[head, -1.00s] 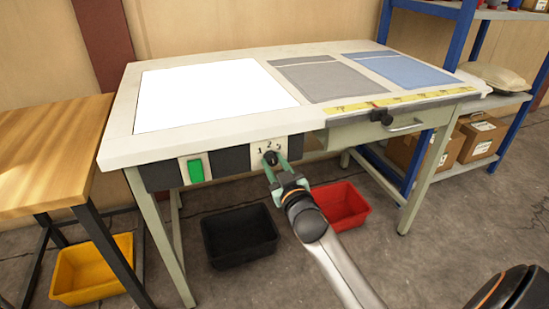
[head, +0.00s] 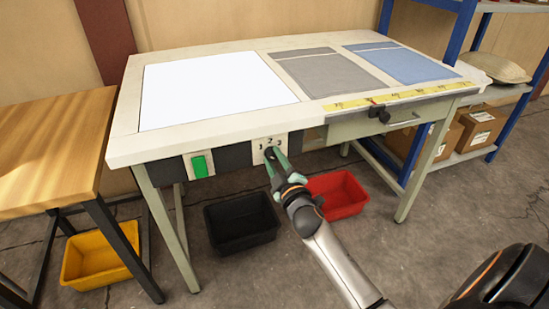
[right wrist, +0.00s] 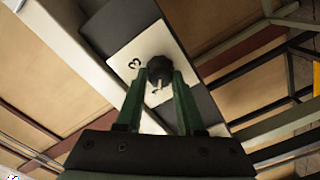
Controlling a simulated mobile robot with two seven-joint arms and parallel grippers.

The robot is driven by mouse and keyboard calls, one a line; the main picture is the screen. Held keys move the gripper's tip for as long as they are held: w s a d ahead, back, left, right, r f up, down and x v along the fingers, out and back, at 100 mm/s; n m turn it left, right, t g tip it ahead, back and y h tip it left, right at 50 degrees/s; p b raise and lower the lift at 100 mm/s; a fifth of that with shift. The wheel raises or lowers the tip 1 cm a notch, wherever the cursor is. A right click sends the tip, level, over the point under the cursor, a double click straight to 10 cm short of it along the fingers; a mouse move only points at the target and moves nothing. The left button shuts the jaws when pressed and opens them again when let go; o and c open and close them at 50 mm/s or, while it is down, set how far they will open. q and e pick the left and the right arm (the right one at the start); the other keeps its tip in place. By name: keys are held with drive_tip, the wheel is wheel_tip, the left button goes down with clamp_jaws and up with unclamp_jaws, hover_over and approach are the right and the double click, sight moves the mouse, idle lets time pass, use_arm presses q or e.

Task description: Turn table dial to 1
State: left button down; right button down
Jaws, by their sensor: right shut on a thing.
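The table dial is a black round knob (head: 269,154) on a white plate (head: 258,150) marked 1, 2 and 3, on the table's dark front panel. My right gripper (head: 275,160) has green fingers and is shut on the dial from the front. In the right wrist view, the dial (right wrist: 160,68) sits between the two fingertips (right wrist: 164,80), and a 3 shows on the plate beside it. The fingers partly cover the plate and knob, so I cannot tell which number the dial points to. My left gripper is not in view.
A green switch (head: 199,166) is left of the dial on the same panel. The white-topped table (head: 190,127) carries a grey cloth (head: 325,72) and a blue cloth (head: 402,63). Black (head: 240,222) and red (head: 338,193) bins stand on the floor below.

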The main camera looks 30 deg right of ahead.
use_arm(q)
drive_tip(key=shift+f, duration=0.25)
use_arm(e)
drive_tip(key=c, duration=0.5)
unclamp_jaws()
drive_tip(key=shift+c, duration=0.2)
drive_tip(key=shift+s, duration=0.25)
drive_tip(key=v, duration=0.4)
drive_tip(key=shift+p, duration=0.35)
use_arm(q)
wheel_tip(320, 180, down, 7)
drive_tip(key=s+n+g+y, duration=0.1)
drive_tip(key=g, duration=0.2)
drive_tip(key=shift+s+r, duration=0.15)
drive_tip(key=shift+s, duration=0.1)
use_arm(e)
approach(273, 158)
drive_tip(key=shift+v, duration=1.7)
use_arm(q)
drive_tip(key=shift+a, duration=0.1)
use_arm(e)
drive_tip(key=shift+d, duration=0.1)
